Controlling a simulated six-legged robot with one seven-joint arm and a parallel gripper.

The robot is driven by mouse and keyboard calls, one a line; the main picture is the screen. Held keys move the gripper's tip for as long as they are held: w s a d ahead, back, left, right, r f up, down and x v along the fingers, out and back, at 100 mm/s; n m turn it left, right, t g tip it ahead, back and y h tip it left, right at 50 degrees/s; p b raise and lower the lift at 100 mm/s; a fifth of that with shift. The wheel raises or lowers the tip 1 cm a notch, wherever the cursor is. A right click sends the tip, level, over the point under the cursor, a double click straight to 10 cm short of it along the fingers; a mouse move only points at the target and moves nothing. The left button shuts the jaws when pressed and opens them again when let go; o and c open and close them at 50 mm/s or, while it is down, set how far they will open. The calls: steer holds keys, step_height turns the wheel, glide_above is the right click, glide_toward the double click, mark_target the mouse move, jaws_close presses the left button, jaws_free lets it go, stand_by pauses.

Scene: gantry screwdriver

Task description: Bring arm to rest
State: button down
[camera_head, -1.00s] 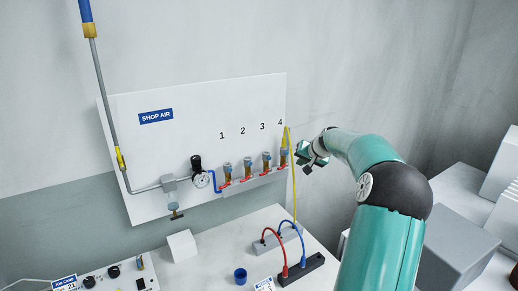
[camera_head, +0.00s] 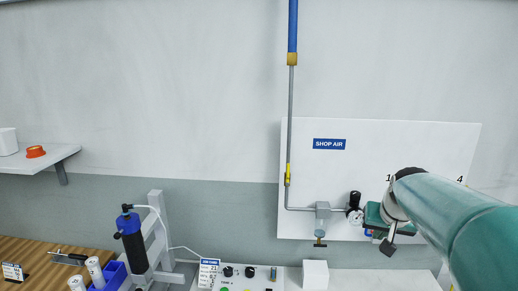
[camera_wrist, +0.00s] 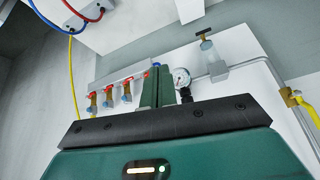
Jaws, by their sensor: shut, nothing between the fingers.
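My gripper (camera_head: 388,228) is in front of the lower right part of the white SHOP AIR panel (camera_head: 300,215), just right of the pressure gauge (camera_head: 354,215). My teal arm reaches in from the right and hides most of the panel's numbered outlets. In the wrist view the green fingers of my gripper (camera_wrist: 158,88) are together and empty. Behind them are brass outlets with red handles (camera_wrist: 108,98), and the gauge (camera_wrist: 181,77) is just beside the fingers. The wrist view is tilted, with the bench at the top.
A white cube (camera_head: 315,274) stands on the bench below the panel, next to a control box (camera_head: 240,280). A blue and black screwdriver (camera_head: 133,240) hangs on a grey stand at left. A wall shelf (camera_head: 45,160) holds an orange item.

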steer(key=s+a+f+n, duration=0.1)
steer(key=s+a, duration=0.6)
steer(key=s, duration=0.4)
steer(key=s+a+f+n+y, duration=0.1)
steer(key=s+a+f+n, duration=0.1)
steer(key=s+a, duration=0.6)
steer(key=s, duration=0.3)
steer(key=shift+f+n, duration=0.3)
